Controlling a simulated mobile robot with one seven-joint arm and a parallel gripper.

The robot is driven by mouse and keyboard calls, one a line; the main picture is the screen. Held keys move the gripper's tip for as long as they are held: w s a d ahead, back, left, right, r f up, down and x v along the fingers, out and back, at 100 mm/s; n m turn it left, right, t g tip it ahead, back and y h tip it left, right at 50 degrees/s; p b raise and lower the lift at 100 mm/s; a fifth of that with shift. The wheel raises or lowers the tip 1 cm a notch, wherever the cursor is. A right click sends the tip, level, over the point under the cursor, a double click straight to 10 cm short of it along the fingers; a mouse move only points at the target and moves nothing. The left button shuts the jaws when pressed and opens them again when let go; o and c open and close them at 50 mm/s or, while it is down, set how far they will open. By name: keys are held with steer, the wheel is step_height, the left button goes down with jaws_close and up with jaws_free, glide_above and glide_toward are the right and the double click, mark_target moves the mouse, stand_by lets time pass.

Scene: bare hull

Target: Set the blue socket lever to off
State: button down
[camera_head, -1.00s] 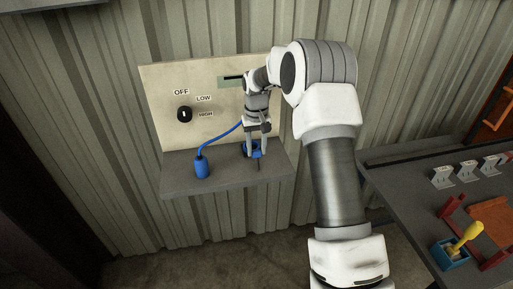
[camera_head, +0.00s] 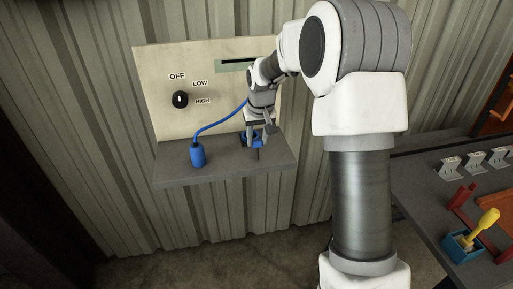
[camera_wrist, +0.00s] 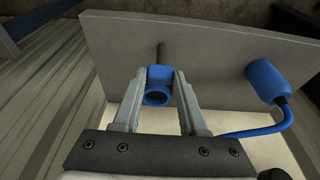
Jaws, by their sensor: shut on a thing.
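The blue socket (camera_head: 246,139) is on the right part of the grey shelf, below the panel. In the wrist view the blue socket (camera_wrist: 158,84), with a round dark opening, sits between my two fingers. A thin dark lever (camera_wrist: 160,52) sticks out beyond it, and it also shows in the head view (camera_head: 258,154). My gripper (camera_head: 257,135) is shut on the blue socket, and in the wrist view the fingertips (camera_wrist: 160,76) press on both its sides. My fingers partly hide the socket in the head view.
A blue plug (camera_head: 197,155) with a blue cable stands on the shelf (camera_head: 222,174) to the left. The panel (camera_head: 155,75) bears a black dial (camera_head: 180,99) marked OFF, LOW and HIGH. A dark table (camera_head: 430,215) with a yellow-handled tool (camera_head: 488,221) is at the right.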

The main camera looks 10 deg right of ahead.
steer(key=s+t+b, duration=0.1)
steer(key=t+b, duration=0.1)
steer(key=b, duration=0.4)
steer(key=s+f+t+b, duration=0.1)
steer(key=s+t+b, duration=0.1)
steer(key=b, duration=0.4)
steer(key=s+t+b, duration=0.1)
steer(key=t+b, duration=0.1)
steer(key=b, duration=0.3)
steer(key=shift+s+f+t+b, duration=0.25)
steer(key=shift+s+t+b, duration=0.15)
steer(key=shift+s+r+b, duration=0.1)
steer(key=shift+b, duration=0.35)
steer(key=shift+c, duration=2.2)
jaws_free()
steer(key=p+v, duration=0.3)
steer(key=v, duration=1.4)
steer(key=shift+s, duration=0.4)
